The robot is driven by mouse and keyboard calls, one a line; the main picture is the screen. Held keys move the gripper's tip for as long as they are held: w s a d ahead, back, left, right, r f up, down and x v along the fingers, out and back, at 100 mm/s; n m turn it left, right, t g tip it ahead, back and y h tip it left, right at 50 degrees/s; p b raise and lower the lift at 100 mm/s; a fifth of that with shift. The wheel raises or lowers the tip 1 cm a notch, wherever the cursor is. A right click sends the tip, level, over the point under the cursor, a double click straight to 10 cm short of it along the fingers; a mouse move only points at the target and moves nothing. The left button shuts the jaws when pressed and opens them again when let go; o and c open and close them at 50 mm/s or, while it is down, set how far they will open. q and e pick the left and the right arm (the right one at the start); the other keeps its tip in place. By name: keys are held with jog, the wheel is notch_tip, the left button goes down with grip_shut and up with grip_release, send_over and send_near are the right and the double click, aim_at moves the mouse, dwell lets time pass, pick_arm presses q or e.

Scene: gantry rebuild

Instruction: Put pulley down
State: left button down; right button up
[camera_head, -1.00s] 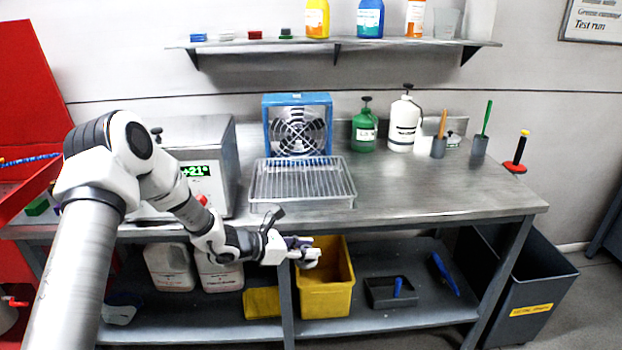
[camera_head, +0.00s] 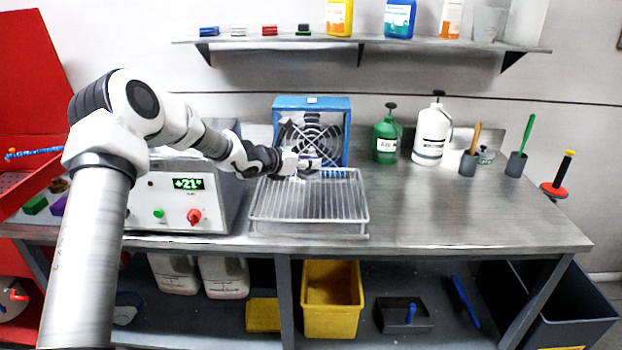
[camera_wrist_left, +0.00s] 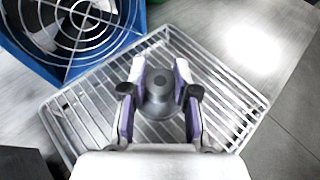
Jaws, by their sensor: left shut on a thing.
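My left gripper (camera_head: 307,165) is above the back part of the wire rack tray (camera_head: 310,230) on the bench, in front of the blue fan. In the left wrist view, the left gripper (camera_wrist_left: 158,95) is shut on a grey round pulley (camera_wrist_left: 158,92), with a purple-padded finger on each side. The rack (camera_wrist_left: 215,90) lies beneath the pulley there. I cannot tell whether the pulley touches the rack. In the head view the pulley is too small to make out at the fingers. My right gripper is not in view.
The blue fan (camera_head: 342,120) stands right behind the rack. Green (camera_head: 386,140) and white (camera_head: 431,135) bottles stand at the right. The bench front right (camera_head: 470,220) is clear.

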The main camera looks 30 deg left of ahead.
aim_at(303, 178)
pick_arm(q)
jog(key=f, duration=0.4)
jog(key=shift+w+d+f, duration=0.1)
jog(key=shift+w+f, duration=0.25)
jog(key=shift+f, duration=0.05)
jog(key=shift+w+f, duration=0.15)
jog(key=shift+f, duration=0.15)
jog(key=shift+s+r, duration=0.2)
jog(key=shift+s, duration=0.05)
jog(key=shift+f, duration=0.1)
jog(key=c, duration=0.9)
grip_release()
jog(key=shift+w+f, duration=0.1)
jog(key=shift+w, duration=0.05)
